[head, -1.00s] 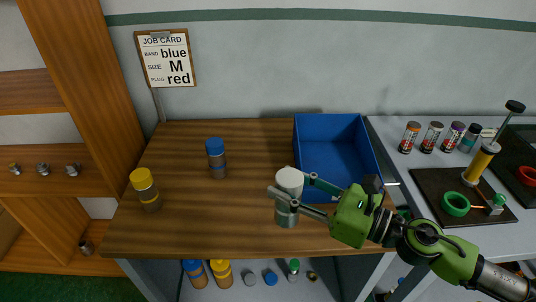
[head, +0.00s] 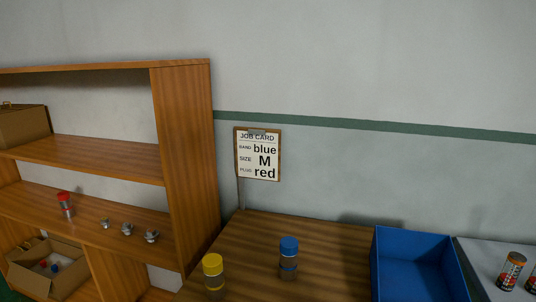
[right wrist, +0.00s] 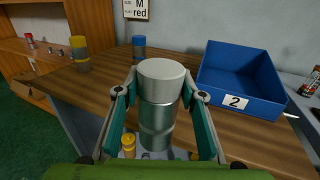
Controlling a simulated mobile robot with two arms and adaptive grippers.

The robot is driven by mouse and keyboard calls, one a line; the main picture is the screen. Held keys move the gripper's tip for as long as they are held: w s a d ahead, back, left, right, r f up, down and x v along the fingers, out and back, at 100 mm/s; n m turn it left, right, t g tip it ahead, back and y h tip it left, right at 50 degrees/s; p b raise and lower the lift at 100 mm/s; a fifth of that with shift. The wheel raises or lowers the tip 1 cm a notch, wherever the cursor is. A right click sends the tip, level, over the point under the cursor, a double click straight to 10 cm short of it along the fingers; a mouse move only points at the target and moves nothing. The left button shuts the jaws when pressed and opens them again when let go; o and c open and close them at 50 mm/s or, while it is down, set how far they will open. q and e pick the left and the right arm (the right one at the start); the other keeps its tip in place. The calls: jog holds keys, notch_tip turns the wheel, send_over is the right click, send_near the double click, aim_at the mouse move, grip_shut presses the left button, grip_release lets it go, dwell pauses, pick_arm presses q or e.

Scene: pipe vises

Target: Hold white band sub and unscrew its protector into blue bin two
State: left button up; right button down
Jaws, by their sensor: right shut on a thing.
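The sub (right wrist: 158,125) is a grey metal cylinder with a wide white cap (right wrist: 161,69) on top. It is upright in the right wrist view, in front of the table's front edge. No gap shows between cap and body. The blue bin two (right wrist: 262,62), marked 2, is empty and stands on the table to the right of the sub. Its upper part also shows in the head view (head: 378,262). My left gripper is in neither current view.
A yellow-capped sub (head: 213,265) and a blue-capped sub (head: 288,245) stand on the wooden table (head: 250,255). A shelf (head: 180,150) rises at left, holding a red-capped piece (head: 64,198) and small metal parts. A job card (head: 259,160) stands at the back.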

jog(key=shift+s+d+m+h, duration=0.2)
jog(key=shift+s+m+h, duration=0.35)
jog(key=shift+h, duration=0.35)
jog(key=shift+w+a, duration=0.1)
